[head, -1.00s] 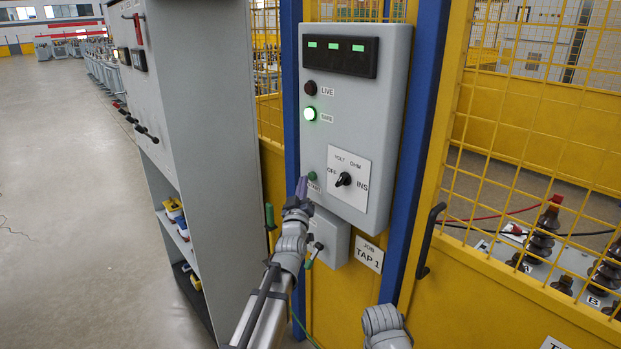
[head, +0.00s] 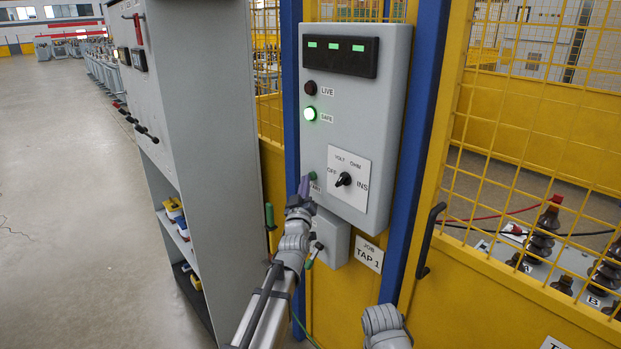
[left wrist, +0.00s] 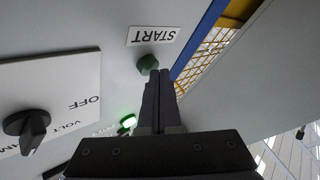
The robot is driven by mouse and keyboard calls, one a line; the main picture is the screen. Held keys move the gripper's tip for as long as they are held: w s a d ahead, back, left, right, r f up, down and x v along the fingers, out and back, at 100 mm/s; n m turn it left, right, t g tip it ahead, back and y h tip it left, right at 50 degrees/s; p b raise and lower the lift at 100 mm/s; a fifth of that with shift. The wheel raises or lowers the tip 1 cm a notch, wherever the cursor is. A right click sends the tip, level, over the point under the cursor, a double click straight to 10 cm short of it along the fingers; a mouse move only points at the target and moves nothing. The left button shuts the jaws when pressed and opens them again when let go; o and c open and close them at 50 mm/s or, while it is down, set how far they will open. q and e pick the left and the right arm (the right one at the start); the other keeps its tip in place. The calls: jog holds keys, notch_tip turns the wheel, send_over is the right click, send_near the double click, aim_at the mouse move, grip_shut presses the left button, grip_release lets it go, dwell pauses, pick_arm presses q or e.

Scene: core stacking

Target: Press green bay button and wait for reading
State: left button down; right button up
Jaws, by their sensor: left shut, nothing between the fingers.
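The green START button (head: 312,175) is on the lower left of the grey control panel (head: 385,120). It also shows in the left wrist view (left wrist: 147,63), beside its START label. My left gripper (head: 304,184) is shut and empty, its fingertips at the button's edge. In the left wrist view its fingertips (left wrist: 160,75) overlap the button's lower right side; whether they touch it I cannot tell. The panel's display (head: 340,48) shows three green dashes. The SAFE lamp (head: 310,114) is lit green and the LIVE lamp (head: 310,88) is dark. My right gripper is not in view.
A black selector knob (head: 343,180) sits right of the button on a white plate. A grey cabinet (head: 205,130) stands to the left. A yellow mesh fence (head: 545,110) is to the right, with a black handle (head: 431,240). A small grey box (head: 332,238) is below the panel.

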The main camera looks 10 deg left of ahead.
pick_arm(q)
jog(key=shift+w+d, duration=0.15)
jog(key=shift+w, duration=0.05)
jog(key=shift+s, duration=0.15)
dwell(0.5)
jog(key=shift+s+a, duration=0.55)
jog(key=shift+s, duration=0.05)
jog(key=s+a, duration=0.1)
jog(key=s, duration=0.1)
jog(key=s+a, duration=0.2)
dwell(0.4)
dwell(0.5)
